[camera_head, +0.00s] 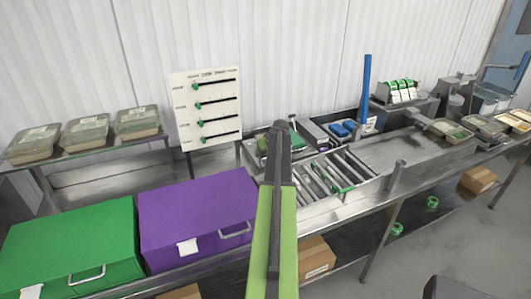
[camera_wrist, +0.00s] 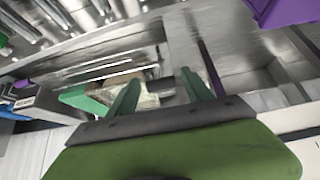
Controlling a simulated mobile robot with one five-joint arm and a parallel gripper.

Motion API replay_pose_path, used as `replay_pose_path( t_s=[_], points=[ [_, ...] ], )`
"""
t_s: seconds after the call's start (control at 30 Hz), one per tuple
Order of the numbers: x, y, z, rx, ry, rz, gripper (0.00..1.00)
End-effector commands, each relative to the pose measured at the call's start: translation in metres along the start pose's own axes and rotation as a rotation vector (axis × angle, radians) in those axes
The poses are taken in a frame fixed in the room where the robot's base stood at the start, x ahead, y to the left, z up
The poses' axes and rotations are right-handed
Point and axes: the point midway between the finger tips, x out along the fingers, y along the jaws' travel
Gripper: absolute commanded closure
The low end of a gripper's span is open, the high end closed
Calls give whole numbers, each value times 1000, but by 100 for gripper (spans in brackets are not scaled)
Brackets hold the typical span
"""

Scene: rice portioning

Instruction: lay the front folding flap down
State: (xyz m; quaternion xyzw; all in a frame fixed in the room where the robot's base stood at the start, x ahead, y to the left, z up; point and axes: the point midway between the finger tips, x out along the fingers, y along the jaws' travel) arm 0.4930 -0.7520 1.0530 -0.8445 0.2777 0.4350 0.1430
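I cannot single out the front folding flap for certain in either view. In the wrist view my gripper (camera_wrist: 160,76) has two dark green fingers standing apart, with nothing visibly clamped between them. Past the fingers, a green panel or edge (camera_wrist: 78,97) and a pale, crumpled-looking piece (camera_wrist: 148,100) lie in a metal recess, partly hidden by the left finger. Whether the fingers touch them I cannot tell. In the head view my green arm reaches up the middle toward the bench and hides part of it. A green item (camera_head: 263,143) shows just left of the arm's end.
A roller section (camera_head: 335,175) and blue items (camera_head: 343,129) are right of the arm. A blue post (camera_head: 366,90) rises behind. A purple box (camera_head: 200,215) and a green box (camera_head: 70,245) stand at left. Filled trays (camera_head: 85,131) sit on the left shelf.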

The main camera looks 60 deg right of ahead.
Motion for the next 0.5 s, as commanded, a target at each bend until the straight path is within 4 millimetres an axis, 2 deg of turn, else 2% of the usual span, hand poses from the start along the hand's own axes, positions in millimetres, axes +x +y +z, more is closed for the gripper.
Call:
replay_pose_path(
  t_s=[0.17,0.5],
  points=[
    [-7,0,-1,0,1,0,42],
    [-55,-1,-3,1,1,0,42]
  ],
)
